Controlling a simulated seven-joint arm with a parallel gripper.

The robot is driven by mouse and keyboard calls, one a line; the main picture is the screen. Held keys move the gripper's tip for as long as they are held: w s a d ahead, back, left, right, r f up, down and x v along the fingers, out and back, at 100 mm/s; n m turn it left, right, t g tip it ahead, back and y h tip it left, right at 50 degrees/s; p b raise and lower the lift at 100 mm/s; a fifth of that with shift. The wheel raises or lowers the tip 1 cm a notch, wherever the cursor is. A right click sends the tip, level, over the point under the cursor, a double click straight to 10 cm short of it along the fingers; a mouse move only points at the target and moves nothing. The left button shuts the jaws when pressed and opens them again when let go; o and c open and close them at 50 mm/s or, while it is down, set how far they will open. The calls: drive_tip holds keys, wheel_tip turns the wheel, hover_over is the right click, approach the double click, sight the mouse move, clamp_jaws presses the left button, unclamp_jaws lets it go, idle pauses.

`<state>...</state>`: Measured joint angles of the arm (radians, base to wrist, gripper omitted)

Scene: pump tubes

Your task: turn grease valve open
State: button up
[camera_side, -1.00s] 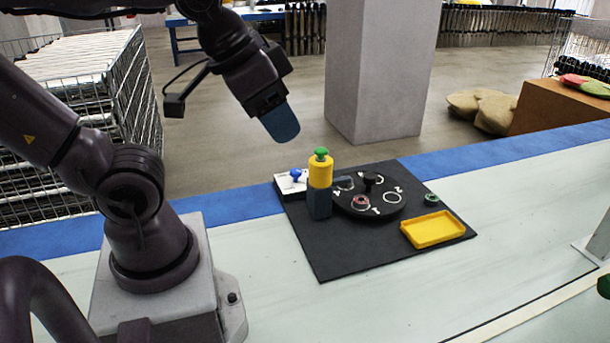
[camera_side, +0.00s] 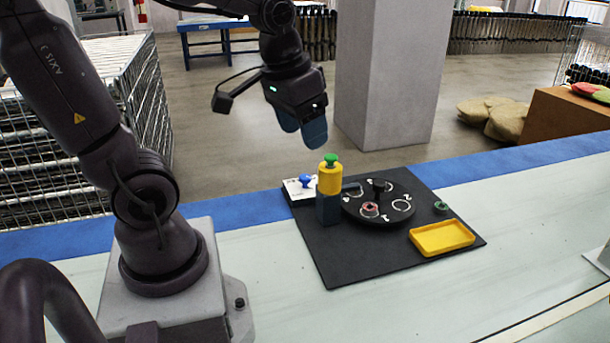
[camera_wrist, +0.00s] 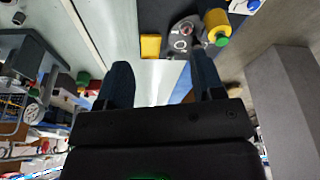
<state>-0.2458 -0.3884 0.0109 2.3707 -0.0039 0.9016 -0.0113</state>
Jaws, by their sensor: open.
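A small blue valve handle (camera_side: 305,181) sits on a white plate (camera_side: 294,194) at the back left corner of the black mat (camera_side: 350,262). I take this for the grease valve. The blue handle also shows at the top edge of the wrist view (camera_wrist: 253,5). A yellow cylinder with a green cap (camera_side: 330,178) stands on a dark block just right of the valve. My gripper (camera_side: 302,134) is open and empty, with its blue fingers pointing down. It hangs in the air above the valve and cylinder, touching neither. Both fingers show apart in the wrist view (camera_wrist: 162,82).
A black round turntable (camera_side: 385,216) with numbered rings, a red ring part and a dark knob lies right of the cylinder. A yellow tray (camera_side: 442,239) and a small green part (camera_side: 441,206) lie farther right. A grey pillar (camera_side: 388,80) stands behind the table.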

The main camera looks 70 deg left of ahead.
drive_tip(key=w+a+f+n+g, duration=0.1)
drive_tip(key=w+a+f+n, duration=0.2)
drive_tip(key=a, duration=0.4)
drive_tip(key=w+a+f+n+g, duration=0.2)
drive_tip(key=w+a+f+n, duration=0.1)
drive_tip(key=a, duration=0.3)
drive_tip(key=n, duration=0.9)
approach(305, 176)
drive_tip(key=shift+h, duration=0.3)
wheel_tip(305, 176, down, 9)
drive_tip(key=shift+a+f, duration=0.15)
drive_tip(key=shift+f, duration=0.05)
drive_tip(key=c, duration=0.9)
